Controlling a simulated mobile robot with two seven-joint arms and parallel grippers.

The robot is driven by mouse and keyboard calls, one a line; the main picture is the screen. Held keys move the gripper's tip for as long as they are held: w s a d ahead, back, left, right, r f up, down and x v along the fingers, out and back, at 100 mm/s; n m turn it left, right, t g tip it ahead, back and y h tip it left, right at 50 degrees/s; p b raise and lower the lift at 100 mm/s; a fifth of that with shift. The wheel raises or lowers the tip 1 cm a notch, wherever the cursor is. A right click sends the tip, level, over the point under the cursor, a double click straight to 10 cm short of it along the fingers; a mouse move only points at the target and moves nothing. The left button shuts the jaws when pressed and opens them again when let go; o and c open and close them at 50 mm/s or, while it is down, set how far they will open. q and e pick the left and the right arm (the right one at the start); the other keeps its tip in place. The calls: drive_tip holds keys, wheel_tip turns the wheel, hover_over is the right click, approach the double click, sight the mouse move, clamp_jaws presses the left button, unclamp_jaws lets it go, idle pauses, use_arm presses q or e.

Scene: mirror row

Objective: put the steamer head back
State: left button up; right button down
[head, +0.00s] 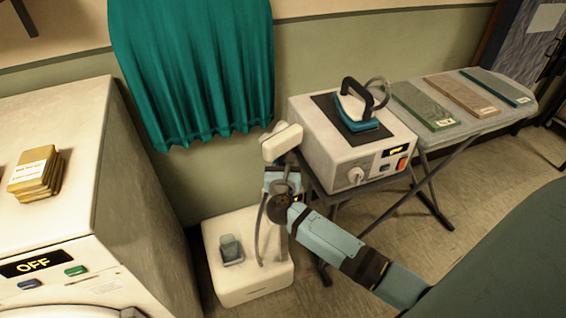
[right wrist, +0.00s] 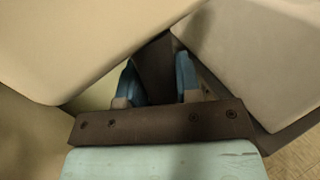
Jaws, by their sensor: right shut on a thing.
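The cream steamer head (head: 282,142) is up in the air, in front of the wall and just left of the ironing station. My right gripper (head: 281,172) is shut on its dark handle, below the head. In the right wrist view the handle (right wrist: 155,68) sits between the blue fingers, and the cream head (right wrist: 80,45) fills the upper left. The white steamer base (head: 252,290) stands on the floor below, with a grey piece on its top. A dark hose (head: 258,228) hangs from the head side down to the base. My left gripper is not in view.
The ironing station (head: 316,142) with an iron (head: 356,108) is close to the right of the head. A teal curtain (head: 195,70) hangs behind. A white machine (head: 60,120) stands left.

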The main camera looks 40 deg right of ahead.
drive_tip(key=shift+f, duration=0.15)
drive_tip(key=c, duration=0.8)
unclamp_jaws()
